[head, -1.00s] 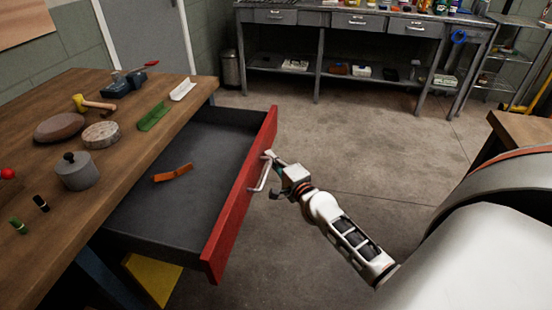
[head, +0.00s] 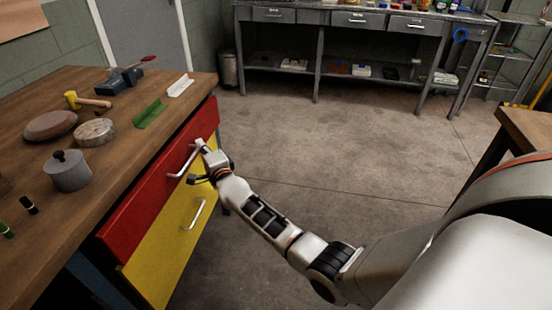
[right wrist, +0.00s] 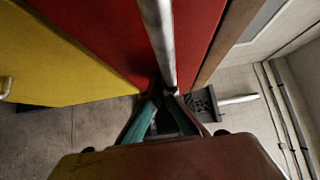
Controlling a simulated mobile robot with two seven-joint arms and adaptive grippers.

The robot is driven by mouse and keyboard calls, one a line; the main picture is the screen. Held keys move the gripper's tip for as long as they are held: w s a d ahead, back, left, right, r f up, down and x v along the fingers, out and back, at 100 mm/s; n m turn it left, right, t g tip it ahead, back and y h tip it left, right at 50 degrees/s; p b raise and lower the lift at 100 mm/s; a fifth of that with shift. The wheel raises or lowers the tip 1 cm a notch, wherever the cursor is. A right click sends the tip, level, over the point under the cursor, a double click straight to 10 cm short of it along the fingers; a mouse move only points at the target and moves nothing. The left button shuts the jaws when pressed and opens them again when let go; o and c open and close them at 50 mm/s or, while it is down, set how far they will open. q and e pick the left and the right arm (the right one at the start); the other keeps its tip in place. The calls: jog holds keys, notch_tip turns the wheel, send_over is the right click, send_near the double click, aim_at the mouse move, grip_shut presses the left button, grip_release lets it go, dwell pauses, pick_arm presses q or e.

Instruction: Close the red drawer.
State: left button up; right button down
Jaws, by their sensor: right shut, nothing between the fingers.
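The red drawer (head: 150,200) is in under the wooden workbench top, its front close to the bench edge and above the yellow drawer. Its inside no longer shows. Its silver bar handle (head: 182,162) also shows large in the right wrist view (right wrist: 157,35). My right gripper (head: 203,148) is at the far end of this handle, against or very near the red front. In the right wrist view its fingertips (right wrist: 167,95) are together by the handle, with nothing between them. My left gripper is not in view.
The yellow drawer (head: 170,245) below is shut and has its own handle. On the workbench (head: 110,165) lie a mallet, a green piece, a white piece and a grey lidded pot (head: 68,172). The concrete floor (head: 330,150) to the right is clear.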

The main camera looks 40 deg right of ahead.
aim_at(191, 144)
jog(key=shift+w+a+f+b, duration=0.2)
jog(key=shift+w+a+b, duration=0.15)
jog(key=shift+w+a, duration=0.75)
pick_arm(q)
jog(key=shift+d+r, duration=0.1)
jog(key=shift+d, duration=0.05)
pick_arm(e)
jog(key=shift+w+r, duration=0.2)
jog(key=shift+r, duration=0.1)
